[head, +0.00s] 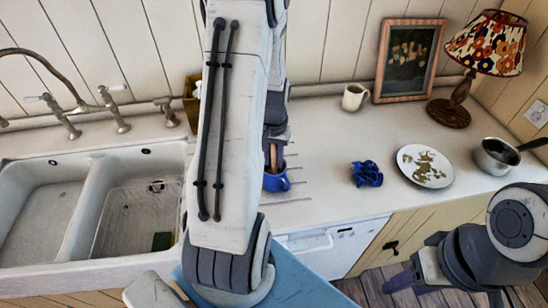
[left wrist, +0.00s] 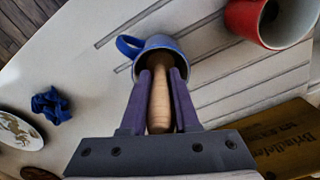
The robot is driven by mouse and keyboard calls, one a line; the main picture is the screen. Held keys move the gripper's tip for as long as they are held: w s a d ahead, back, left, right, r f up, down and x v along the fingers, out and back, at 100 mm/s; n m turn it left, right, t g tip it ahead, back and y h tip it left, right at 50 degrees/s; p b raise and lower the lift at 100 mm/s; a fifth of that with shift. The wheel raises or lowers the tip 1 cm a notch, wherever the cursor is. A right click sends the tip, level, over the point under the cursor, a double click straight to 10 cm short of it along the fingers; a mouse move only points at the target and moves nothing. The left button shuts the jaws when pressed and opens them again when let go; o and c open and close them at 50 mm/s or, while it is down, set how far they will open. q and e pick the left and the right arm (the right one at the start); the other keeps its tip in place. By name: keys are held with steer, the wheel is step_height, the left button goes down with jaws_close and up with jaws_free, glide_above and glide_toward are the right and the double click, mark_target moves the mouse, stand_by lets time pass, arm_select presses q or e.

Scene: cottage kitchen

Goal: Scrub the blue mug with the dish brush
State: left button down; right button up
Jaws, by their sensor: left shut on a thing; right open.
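The blue mug (head: 277,182) stands on the counter by the drain grooves, partly hidden by my left arm in the head view. It also shows in the left wrist view (left wrist: 128,47). My left gripper (left wrist: 160,80) is shut on the wooden handle of the dish brush (left wrist: 160,105), just above the mug. The handle goes down into the mug's mouth, and the brush's head is hidden inside. A bit of the handle (head: 273,156) shows in the head view. My right gripper (head: 400,283) is open, low at the right, in front of the cabinets and away from the counter things.
A red mug (left wrist: 262,22) stands near the blue one. A lettered wooden box (left wrist: 285,138) is at the right. A crumpled blue cloth (head: 367,173), a soiled plate (head: 424,167) and a saucepan (head: 497,156) stand rightward. The double sink (head: 85,215) is left.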

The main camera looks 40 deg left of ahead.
arm_select(q)
steer(key=shift+f+b, duration=0.35)
steer(key=shift+f, duration=0.15)
steer(key=shift+r, duration=0.1)
